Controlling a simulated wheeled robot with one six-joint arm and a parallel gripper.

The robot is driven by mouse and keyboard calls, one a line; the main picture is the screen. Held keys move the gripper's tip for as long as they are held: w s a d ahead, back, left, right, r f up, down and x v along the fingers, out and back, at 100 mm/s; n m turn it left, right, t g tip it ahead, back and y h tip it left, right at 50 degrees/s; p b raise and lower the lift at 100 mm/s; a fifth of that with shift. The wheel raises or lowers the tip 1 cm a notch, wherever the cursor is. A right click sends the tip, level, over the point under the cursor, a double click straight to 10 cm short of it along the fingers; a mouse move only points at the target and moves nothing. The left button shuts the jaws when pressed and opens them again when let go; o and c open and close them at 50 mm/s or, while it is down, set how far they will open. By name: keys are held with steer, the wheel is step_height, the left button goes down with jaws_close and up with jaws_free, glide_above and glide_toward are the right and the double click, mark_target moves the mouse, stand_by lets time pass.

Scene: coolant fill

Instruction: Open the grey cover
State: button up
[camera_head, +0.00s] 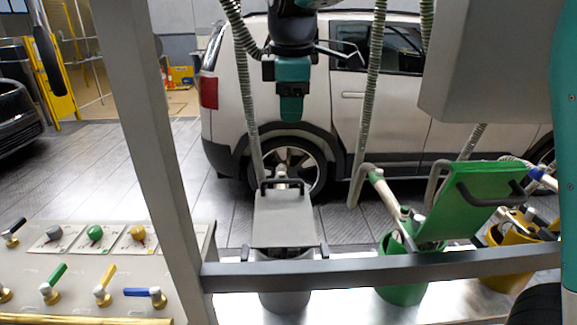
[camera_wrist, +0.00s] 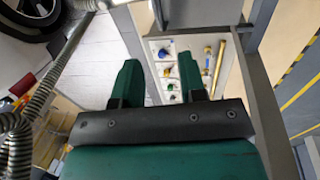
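The grey cover (camera_head: 284,220) is a flat plate with a dark handle (camera_head: 281,184) at its far edge. It sits at the top of the grey bucket (camera_head: 285,294), behind the grey rail; I cannot tell its exact tilt. My gripper (camera_head: 291,108) hangs above and beyond the cover, well apart from it, in front of the white car. In the wrist view its two teal fingers (camera_wrist: 160,82) are spread with nothing between them. The grey cover is not seen in the wrist view.
A grey rail (camera_head: 400,267) and upright post (camera_head: 160,150) stand before the buckets. A raised green cover (camera_head: 478,198) stands over a green bucket (camera_head: 402,292), with a yellow bucket (camera_head: 508,262) at right. Hoses (camera_head: 368,100) hang nearby. A valve panel (camera_head: 95,270) is at left.

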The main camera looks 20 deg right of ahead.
mark_target(289, 181)
steer(key=w+f+p, duration=0.1)
steer(key=f, duration=0.4)
steer(key=w+f+p, duration=0.1)
steer(key=f, duration=0.5)
steer(key=w+d+f+p, duration=0.1)
steer(key=f, duration=0.4)
steer(key=shift+w+f, duration=0.25)
steer(key=shift+f, duration=0.1)
jaws_close()
